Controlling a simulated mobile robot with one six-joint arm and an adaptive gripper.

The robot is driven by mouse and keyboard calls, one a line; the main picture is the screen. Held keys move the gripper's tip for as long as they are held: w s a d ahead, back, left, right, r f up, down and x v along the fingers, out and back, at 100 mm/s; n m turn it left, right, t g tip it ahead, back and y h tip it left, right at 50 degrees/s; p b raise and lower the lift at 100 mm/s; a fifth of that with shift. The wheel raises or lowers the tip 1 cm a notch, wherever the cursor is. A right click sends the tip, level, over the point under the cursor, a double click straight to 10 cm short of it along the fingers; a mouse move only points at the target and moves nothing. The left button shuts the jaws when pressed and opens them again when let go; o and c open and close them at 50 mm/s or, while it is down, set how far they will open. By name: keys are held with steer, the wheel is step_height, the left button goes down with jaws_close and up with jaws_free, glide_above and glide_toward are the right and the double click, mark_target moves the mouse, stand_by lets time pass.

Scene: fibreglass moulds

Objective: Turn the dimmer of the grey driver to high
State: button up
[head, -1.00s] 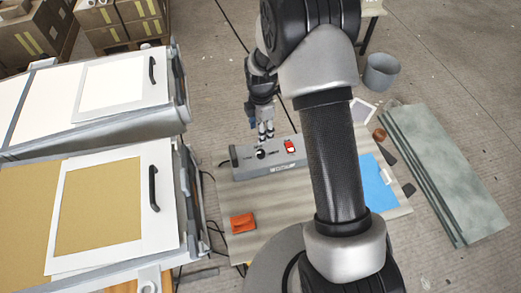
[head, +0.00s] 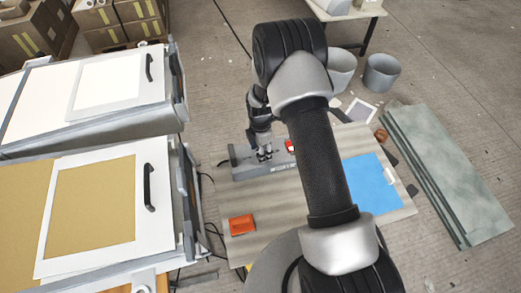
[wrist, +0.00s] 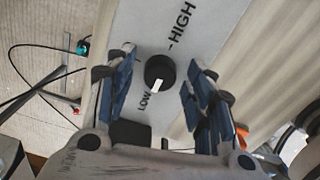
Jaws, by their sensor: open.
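The grey driver (head: 241,173) lies on the wooden table, partly hidden by my gripper and arm in the head view. In the wrist view its pale top face (wrist: 213,22) carries the printed words HIGH and LOW. The black dimmer knob (wrist: 160,71) has a white pointer mark, which is turned toward the LOW label. My gripper (head: 264,156) is over the driver in the head view. In the wrist view its open fingers (wrist: 157,88) are on either side of the knob, with gaps visible on both sides.
A red switch (head: 290,146) is on the driver, to the right of my gripper. An orange item (head: 239,224) and a blue sheet (head: 371,184) lie on the table (head: 280,205). Moulds with handled white frames (head: 147,200) stand at the left.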

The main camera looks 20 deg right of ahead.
steer(key=shift+c, duration=0.6)
steer(key=c, duration=1)
steer(key=shift+o, duration=0.2)
